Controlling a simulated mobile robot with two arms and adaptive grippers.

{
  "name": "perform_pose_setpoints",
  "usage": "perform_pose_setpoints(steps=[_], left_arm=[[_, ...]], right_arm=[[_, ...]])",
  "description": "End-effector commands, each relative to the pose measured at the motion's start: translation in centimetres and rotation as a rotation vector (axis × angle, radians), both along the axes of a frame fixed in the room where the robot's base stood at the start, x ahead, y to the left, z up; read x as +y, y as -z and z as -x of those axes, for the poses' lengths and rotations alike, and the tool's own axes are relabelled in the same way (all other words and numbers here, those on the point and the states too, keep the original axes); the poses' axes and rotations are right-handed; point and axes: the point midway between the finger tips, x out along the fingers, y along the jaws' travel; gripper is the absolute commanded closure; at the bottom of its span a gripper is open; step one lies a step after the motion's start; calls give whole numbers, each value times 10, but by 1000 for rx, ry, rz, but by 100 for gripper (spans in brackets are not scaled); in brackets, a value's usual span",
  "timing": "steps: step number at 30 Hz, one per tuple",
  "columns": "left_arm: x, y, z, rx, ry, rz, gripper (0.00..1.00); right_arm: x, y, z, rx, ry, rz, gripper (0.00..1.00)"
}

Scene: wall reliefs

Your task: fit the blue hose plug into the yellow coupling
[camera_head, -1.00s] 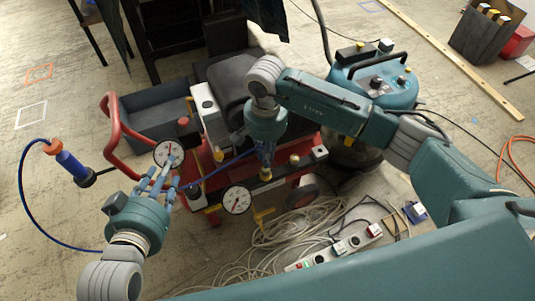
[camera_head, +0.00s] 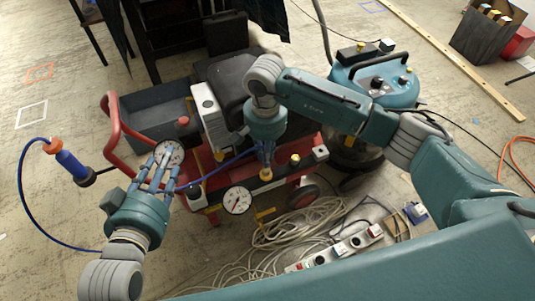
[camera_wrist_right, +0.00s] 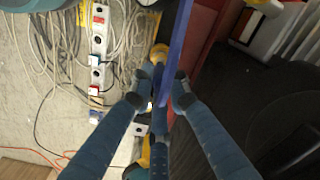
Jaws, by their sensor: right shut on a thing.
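The blue hose (camera_head: 222,168) runs across the red cart from behind my left gripper to my right gripper. My right gripper (camera_head: 267,164) is shut on the blue hose plug, which its fingers mostly hide. The yellow coupling (camera_head: 266,175) is at the fingertips; I cannot tell whether the plug is inside it. In the right wrist view the right fingers (camera_wrist_right: 158,92) close together beside the hose (camera_wrist_right: 179,45). My left gripper (camera_head: 164,162) has its fingers spread in front of a round gauge, and I see nothing gripped between them.
The red cart (camera_head: 225,203) carries a white-faced gauge (camera_head: 237,200) and a yellow tap (camera_head: 263,215). A blue sprayer with an orange end (camera_head: 68,162) is at the left. Loose cables (camera_head: 285,232) and a power strip (camera_head: 335,248) lie in front.

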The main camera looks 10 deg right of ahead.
Motion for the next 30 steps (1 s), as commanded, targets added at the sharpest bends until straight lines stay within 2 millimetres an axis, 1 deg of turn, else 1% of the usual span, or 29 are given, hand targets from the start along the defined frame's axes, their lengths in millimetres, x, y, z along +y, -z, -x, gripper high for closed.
perform_pose_setpoints(steps=[9,30], left_arm=[[-2,-8,-3,-36,3,10,60],[-3,-7,-3,-36,4,10,60]], right_arm=[[1,0,-1,0,-1,0,100],[1,0,-1,0,-1,0,100]])
